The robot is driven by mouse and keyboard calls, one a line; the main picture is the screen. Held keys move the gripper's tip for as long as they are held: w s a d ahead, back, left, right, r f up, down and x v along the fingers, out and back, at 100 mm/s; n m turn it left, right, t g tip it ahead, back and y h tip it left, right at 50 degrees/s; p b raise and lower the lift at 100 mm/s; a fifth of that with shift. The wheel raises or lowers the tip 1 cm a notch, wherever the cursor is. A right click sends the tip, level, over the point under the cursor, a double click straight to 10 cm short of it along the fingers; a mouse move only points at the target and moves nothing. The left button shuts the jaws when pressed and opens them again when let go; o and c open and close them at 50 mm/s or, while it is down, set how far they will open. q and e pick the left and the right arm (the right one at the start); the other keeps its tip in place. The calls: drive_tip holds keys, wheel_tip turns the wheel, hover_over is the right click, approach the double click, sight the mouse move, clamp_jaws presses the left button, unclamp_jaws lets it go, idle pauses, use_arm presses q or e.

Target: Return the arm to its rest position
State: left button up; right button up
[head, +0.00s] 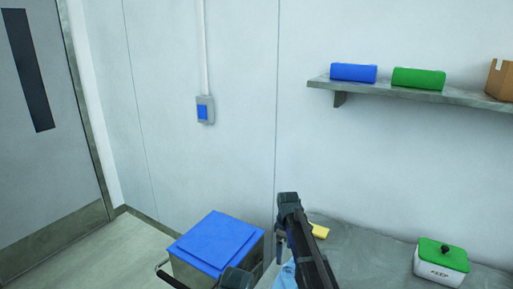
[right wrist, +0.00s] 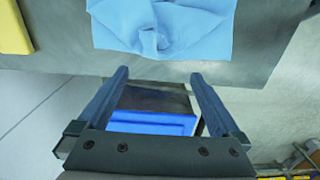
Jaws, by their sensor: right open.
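My right gripper (right wrist: 160,75) is open, with nothing between its fingers in the right wrist view. Its dark arm rises from the bottom of the head view, in front of the grey worktop's left end. A steel bin with a flat blue lid (head: 213,243) stands left of it, lid down. The blue lid also shows low between the fingers in the right wrist view (right wrist: 150,123), apart from them. My left gripper does not show.
A light blue cloth (right wrist: 160,20) and a yellow item (head: 320,231) lie on the worktop (head: 365,247). A white box with a green lid (head: 441,265) stands at right. A wall shelf (head: 425,96) holds a blue roll (head: 353,73), a green roll (head: 418,79) and a cardboard box (head: 501,80).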

sight(283, 271)
wheel_tip(283, 271, down, 8)
drive_tip(key=b, duration=0.7)
drive_tip(key=shift+s+d+r, duration=0.3)
drive_tip(key=shift+d+r, duration=0.05)
drive_tip(key=shift+d, duration=0.05)
drive_tip(key=shift+s+d+p, duration=0.2)
drive_tip(key=shift+d+p, duration=0.1)
drive_tip(key=shift+d, duration=0.05)
